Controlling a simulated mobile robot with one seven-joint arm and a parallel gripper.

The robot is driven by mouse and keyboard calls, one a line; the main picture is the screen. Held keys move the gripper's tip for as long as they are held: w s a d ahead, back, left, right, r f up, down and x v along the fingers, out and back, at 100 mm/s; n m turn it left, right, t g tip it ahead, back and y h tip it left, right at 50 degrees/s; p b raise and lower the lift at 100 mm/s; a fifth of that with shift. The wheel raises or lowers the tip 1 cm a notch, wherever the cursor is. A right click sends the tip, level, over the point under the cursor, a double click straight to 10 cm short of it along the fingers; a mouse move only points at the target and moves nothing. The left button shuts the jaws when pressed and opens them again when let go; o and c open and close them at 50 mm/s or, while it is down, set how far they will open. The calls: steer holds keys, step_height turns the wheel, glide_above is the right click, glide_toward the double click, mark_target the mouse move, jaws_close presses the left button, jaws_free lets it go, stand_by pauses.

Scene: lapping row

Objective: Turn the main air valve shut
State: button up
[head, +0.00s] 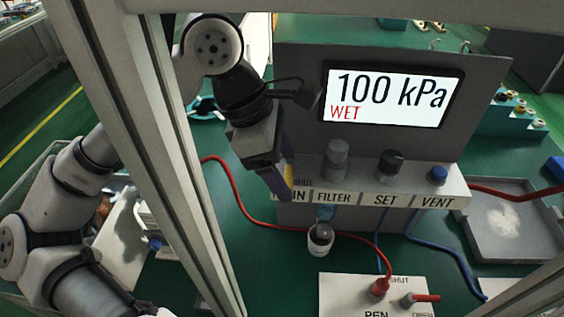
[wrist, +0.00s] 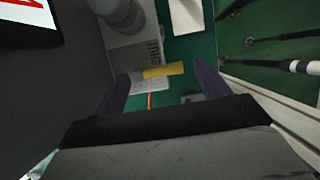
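The air panel (head: 300,70) has a ledge marked FILTER, SET and VENT, with a partly hidden label ending in IN at its left end. A yellow valve handle (head: 289,176) stands at that left end, mostly hidden behind my gripper (head: 279,188) in the head view. In the wrist view the yellow handle (wrist: 163,70) lies crosswise between the open fingertips of my gripper (wrist: 160,72), with a gap on each side. The panel's display (head: 392,95) reads 100 kPa, with WET in red.
A grey filter knob (head: 337,154), dark SET knob (head: 391,163) and blue VENT knob (head: 438,175) stand along the ledge. A red hose (head: 236,200) runs left. A white PEN block (head: 345,291) with red lever is in front. A grey tray (head: 490,250) lies right.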

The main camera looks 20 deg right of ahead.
steer(key=shift+a+r, duration=0.1)
steer(key=shift+r, duration=0.15)
steer(key=shift+w+a+r+b, duration=0.2)
steer(key=shift+a+r+b, duration=0.15)
steer(key=shift+r+b, duration=0.15)
steer(key=shift+w+a+r+b, duration=0.15)
steer(key=shift+a+r+b, duration=0.25)
steer(key=shift+r, duration=0.15)
steer(key=w+a+b, duration=0.2)
steer(key=w+a, duration=0.2)
steer(key=a, duration=0.6)
steer(key=shift+a, duration=0.25)
